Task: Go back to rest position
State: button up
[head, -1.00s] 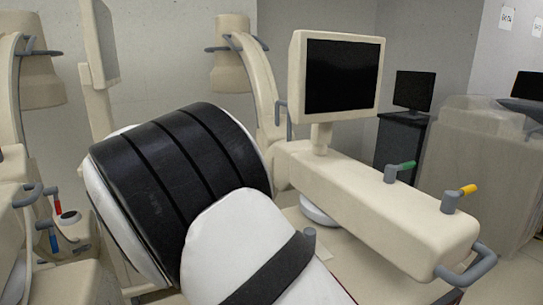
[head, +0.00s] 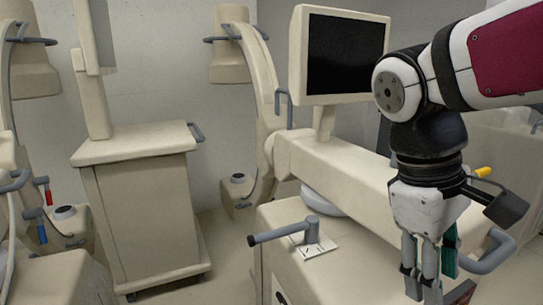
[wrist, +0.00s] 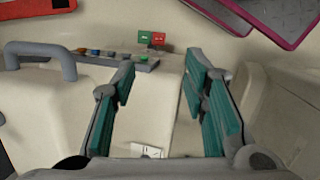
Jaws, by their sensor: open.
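My gripper (head: 430,275) hangs fingers-down at the right of the head view, in front of the beige cart's long arm. Its teal-padded fingers are apart, and nothing is between them. In the wrist view my gripper (wrist: 160,75) also shows open and empty, above a beige cart surface. A grey lever (head: 285,232) stands on the beige cart top (head: 285,212), left of my gripper and apart from it.
A cart with a black monitor (head: 345,55) stands behind, with a grey handle (head: 487,252) close right of my gripper. A beige cabinet (head: 145,205) is at left. A button strip (wrist: 115,56) and grey handle (wrist: 40,50) show in the wrist view. Floor shows between the carts.

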jog(key=s+a+f+m+t+y+b, duration=0.25)
jog(key=s+f+m, duration=0.45)
jog(key=s, duration=0.4)
notch_tip(320, 180, up, 15)
jog(key=d+n+t+p, duration=0.1)
jog(key=t+p, duration=0.1)
jog(key=p, duration=1.2)
jog(key=shift+t+y, duration=0.35)
jog(key=shift+w+f, duration=0.1)
jog(key=shift+w, duration=0.05)
